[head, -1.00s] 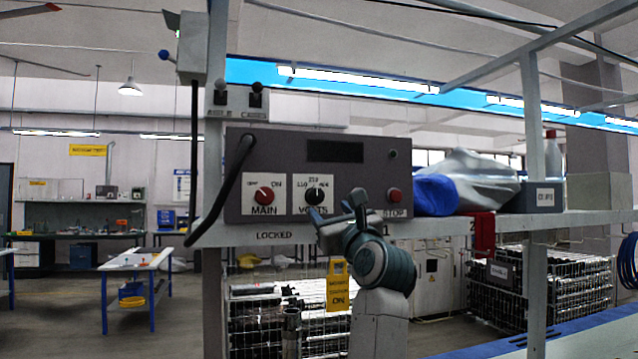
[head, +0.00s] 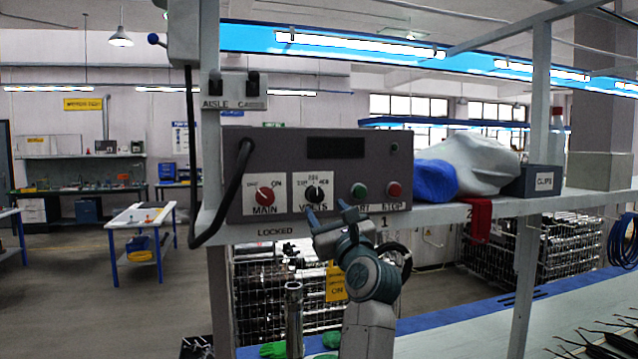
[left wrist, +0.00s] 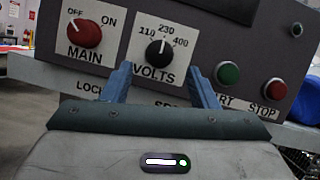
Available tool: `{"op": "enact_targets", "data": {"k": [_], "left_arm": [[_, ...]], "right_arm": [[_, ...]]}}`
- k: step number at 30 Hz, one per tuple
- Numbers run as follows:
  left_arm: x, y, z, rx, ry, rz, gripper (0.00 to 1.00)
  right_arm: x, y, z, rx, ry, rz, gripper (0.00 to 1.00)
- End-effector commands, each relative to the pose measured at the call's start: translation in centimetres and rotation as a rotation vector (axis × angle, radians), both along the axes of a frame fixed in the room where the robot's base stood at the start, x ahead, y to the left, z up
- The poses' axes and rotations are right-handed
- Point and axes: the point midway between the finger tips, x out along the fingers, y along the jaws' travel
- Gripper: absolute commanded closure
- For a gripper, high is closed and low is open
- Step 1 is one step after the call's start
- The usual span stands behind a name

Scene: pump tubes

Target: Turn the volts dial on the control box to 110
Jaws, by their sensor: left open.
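The grey control box (head: 320,170) sits on the shelf. Its black volts dial (head: 315,194) is on a white plate marked 110, 230 and 400. My right gripper is not in view.
The red MAIN knob (head: 265,195) is left of the dial. The green START button (head: 359,190) and red STOP button (head: 394,189) are to its right. A black cable (head: 236,185) loops at the box's left side. A blue-and-grey bundle (head: 470,165) lies on the shelf at right.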

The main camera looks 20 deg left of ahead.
Motion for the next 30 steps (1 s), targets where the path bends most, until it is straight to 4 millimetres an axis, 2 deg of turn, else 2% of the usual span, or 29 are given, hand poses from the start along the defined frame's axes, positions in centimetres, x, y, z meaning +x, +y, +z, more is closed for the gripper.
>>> {"op": "enact_targets", "data": {"k": [1, 9, 20, 21, 27, 28, 30], "left_arm": [[0.8, 0.7, 1.0, 0.004, 0.001, 0.003, 0.46], [3.5, 2.8, 2.0, 0.002, 0.000, 0.001, 0.46], [3.9, 3.1, 2.0, -0.001, -0.001, 0.000, 0.46], [3.9, 3.1, 2.0, -0.001, -0.001, 0.000, 0.48], [3.9, 3.1, 2.0, -0.001, -0.001, 0.000, 0.87], [3.9, 3.1, 2.0, -0.001, -0.001, 0.000, 0.91], [3.9, 3.1, 2.0, -0.001, -0.001, 0.000, 0.91]], "right_arm": [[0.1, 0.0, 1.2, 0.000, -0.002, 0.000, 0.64], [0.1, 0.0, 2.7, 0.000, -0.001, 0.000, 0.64], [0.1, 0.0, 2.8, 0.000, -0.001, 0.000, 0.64], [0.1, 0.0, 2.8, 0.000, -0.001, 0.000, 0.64], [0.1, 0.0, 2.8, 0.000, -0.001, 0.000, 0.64], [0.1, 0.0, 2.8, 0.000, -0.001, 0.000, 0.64], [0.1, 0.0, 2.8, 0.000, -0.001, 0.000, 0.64]]}}
